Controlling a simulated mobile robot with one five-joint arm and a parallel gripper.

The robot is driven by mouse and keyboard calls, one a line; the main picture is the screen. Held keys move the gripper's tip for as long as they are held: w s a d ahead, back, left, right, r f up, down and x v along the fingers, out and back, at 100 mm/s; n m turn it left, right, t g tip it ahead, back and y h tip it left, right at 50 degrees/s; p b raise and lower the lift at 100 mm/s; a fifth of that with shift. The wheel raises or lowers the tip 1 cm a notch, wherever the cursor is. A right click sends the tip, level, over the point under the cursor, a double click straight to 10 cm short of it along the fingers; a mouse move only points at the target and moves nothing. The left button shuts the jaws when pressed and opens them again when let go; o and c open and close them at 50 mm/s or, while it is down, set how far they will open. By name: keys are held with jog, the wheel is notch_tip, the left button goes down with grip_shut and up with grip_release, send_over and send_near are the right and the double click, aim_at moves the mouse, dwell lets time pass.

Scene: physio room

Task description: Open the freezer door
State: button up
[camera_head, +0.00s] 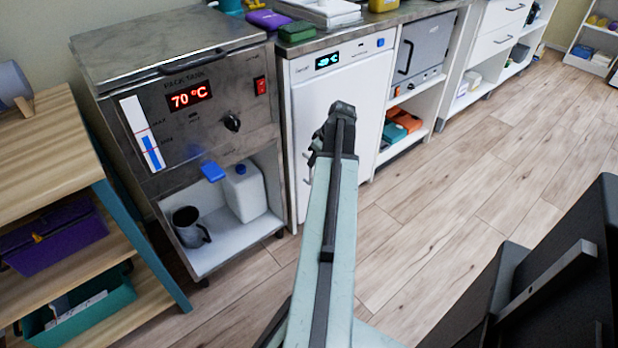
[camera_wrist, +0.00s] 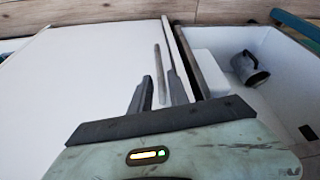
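The freezer (camera_head: 348,50) is a white under-counter unit with a lit blue display. Its white door (camera_head: 358,98) looks shut in the head view and fills the left of the wrist view (camera_wrist: 80,75). The door handle (camera_wrist: 158,68) is a slim grey upright bar near the door's edge; in the head view my arm and gripper hide most of it. My gripper (camera_wrist: 160,92) is at the door, and it also shows in the head view (camera_head: 335,125). Its fingers are apart, with the handle's near end between them. I cannot tell whether either finger touches it.
A steel pack tank (camera_head: 205,130) reading 70 °C stands left of the freezer. Its lower shelf holds a white canister (camera_head: 244,190) and a grey jug (camera_head: 190,227). A wooden shelf unit (camera_head: 50,150) is at far left. Wooden floor (camera_head: 460,190) is clear at right.

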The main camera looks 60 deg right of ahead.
jog(key=b, duration=0.7)
send_over(308, 182)
notch_tip(308, 182, down, 8)
jog(key=shift+s, duration=0.15)
grip_shut()
dwell(0.5)
